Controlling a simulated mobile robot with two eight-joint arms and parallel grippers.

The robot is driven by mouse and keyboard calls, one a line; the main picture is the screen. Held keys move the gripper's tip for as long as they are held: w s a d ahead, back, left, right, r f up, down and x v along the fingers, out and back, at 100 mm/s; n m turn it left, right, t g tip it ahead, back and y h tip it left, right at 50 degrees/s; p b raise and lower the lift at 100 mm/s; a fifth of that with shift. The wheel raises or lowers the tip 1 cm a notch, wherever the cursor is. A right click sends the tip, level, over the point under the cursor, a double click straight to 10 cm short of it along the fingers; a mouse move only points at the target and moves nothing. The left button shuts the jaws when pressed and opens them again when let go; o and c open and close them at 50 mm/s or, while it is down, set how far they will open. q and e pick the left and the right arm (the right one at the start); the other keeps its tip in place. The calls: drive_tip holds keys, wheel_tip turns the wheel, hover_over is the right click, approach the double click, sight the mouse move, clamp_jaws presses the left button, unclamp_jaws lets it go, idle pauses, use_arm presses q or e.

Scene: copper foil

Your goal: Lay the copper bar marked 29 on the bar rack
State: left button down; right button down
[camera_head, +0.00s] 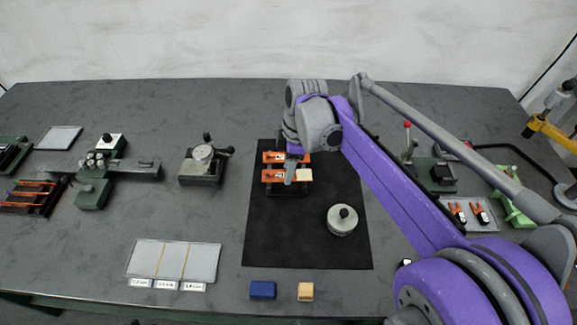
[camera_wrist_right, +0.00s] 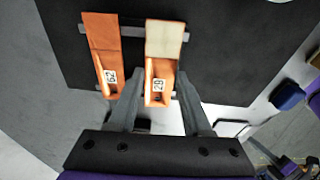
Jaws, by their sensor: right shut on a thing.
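Two copper bars lie side by side across a low two-rail rack (camera_wrist_right: 131,31) on the black mat. The nearer one, with a tag that looks like 29 (camera_wrist_right: 162,80), has a pale far half; it also shows in the head view (camera_head: 273,176). The other bar (camera_wrist_right: 104,55) has a tag I cannot read surely. My right gripper (camera_wrist_right: 159,76) is shut on the tagged bar, a finger at each side. In the head view the right gripper (camera_head: 290,172) comes down from above and partly covers it. I cannot tell whether the bar touches the rails. My left gripper is out of view.
A dark stand (camera_head: 32,205) with several copper bars is at the far left. A round knobbed weight (camera_head: 342,220) stands on the mat (camera_head: 285,240). A blue block (camera_head: 263,290) and a tan block (camera_head: 305,292) lie at the front. A clamp device (camera_head: 201,166) stands left of the mat.

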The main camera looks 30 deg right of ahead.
drive_tip(key=shift+f, duration=0.55)
idle(1.3)
drive_tip(key=c, duration=0.7)
unclamp_jaws()
drive_tip(key=shift+o, duration=0.2)
drive_tip(key=shift+r, duration=0.1)
drive_tip(key=shift+r+p, duration=1.15)
drive_tip(key=shift+r, duration=0.3)
drive_tip(key=o, duration=0.6)
drive_tip(key=shift+c, duration=0.2)
drive_tip(key=shift+r, duration=0.1)
